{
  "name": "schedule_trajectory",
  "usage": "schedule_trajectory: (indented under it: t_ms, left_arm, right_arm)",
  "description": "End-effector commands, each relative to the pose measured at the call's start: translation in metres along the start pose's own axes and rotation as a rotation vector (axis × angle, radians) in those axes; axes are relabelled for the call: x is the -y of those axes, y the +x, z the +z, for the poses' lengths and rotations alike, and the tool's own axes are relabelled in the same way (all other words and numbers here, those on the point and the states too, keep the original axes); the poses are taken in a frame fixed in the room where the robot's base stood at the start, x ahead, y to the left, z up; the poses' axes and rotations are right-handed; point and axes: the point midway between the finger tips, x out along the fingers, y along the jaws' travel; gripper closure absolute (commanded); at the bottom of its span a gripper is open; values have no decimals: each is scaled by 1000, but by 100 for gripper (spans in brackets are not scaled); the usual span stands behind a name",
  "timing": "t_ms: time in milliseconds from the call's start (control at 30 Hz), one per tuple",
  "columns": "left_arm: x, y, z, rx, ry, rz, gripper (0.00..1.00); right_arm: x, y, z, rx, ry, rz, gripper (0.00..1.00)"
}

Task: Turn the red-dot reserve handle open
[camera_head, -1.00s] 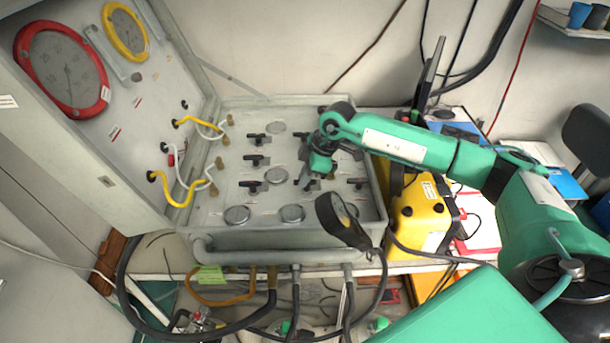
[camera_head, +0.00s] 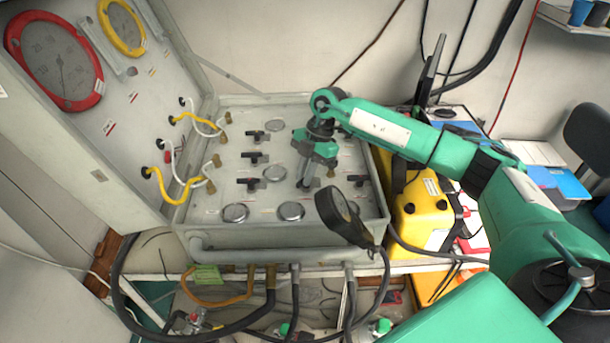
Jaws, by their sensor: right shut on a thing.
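The air panel is an open grey case (camera_head: 232,243) with black T-shaped handles on its face. Three handles show in the left column: the upper (camera_head: 257,136), the middle (camera_head: 255,158) and the lower (camera_head: 250,184). Another handle (camera_head: 356,178) sits at the right. My right gripper (camera_head: 309,183) points down at the panel's middle column, shut on a handle there. Its fingers mostly cover that handle, so its angle is hard to tell. I cannot make out a red dot on any handle. My left gripper is out of view.
A black-rimmed gauge (camera_head: 337,205) on a hose stands just in front right of my right gripper. The raised lid with red (camera_head: 98,87) and yellow-rimmed gauges is at left. A yellow case (camera_head: 422,207) stands right of the panel. Hoses hang along the front.

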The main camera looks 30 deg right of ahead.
Motion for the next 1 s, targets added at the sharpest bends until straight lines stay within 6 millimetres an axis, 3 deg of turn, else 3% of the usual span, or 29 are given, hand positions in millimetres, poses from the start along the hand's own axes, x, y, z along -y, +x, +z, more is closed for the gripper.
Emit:
schedule_trajectory:
  t_ms: [600,1000]
  left_arm:
    - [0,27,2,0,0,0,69]
    - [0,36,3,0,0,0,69]
  right_arm:
    - [1,0,2,-23,-502,-205,100]
    - [2,-2,2,-31,-666,-272,100]
